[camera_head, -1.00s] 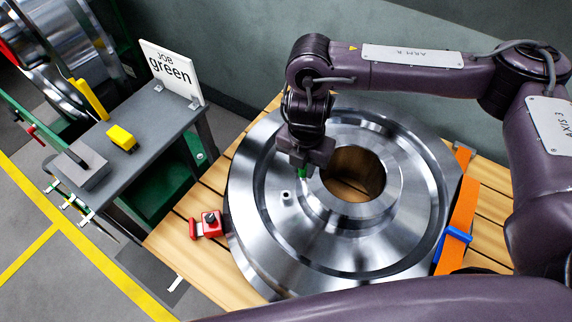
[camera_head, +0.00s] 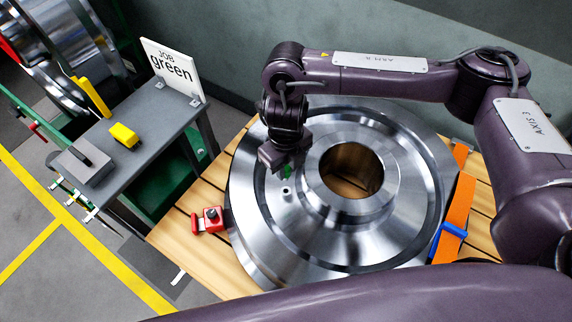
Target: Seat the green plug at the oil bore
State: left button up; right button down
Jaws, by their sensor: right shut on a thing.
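A large steel rail wheel (camera_head: 335,235) lies flat on a slatted wooden pallet. The oil bore (camera_head: 286,192) is a small raised hole on the wheel's face, left of the big centre hole. My right gripper (camera_head: 287,168) is shut on the green plug (camera_head: 288,172), which shows just under the fingertips. The plug is close to the oil bore, slightly above it in the picture. I cannot tell how high it is above the wheel face. My left gripper is not in view.
A grey bench (camera_head: 140,150) at the left carries a yellow block (camera_head: 124,136), a grey block (camera_head: 84,162) and a sign (camera_head: 173,68) reading "JOB green". A red clamp (camera_head: 209,220) and an orange strap (camera_head: 457,205) sit at the wheel's edges.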

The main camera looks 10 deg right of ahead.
aim_at(286, 180)
jog(key=shift+f+b, duration=2.1)
jog(key=shift+f, duration=0.4)
jog(key=shift+f+b, duration=1.4)
jog(key=shift+f, duration=0.35)
jog(key=c, duration=1.2)
grip_release()
jog(key=shift+r, duration=0.15)
notch_tip(286, 180, up, 8)
jog(key=shift+f+p, duration=0.2)
jog(key=shift+p, duration=0.15)
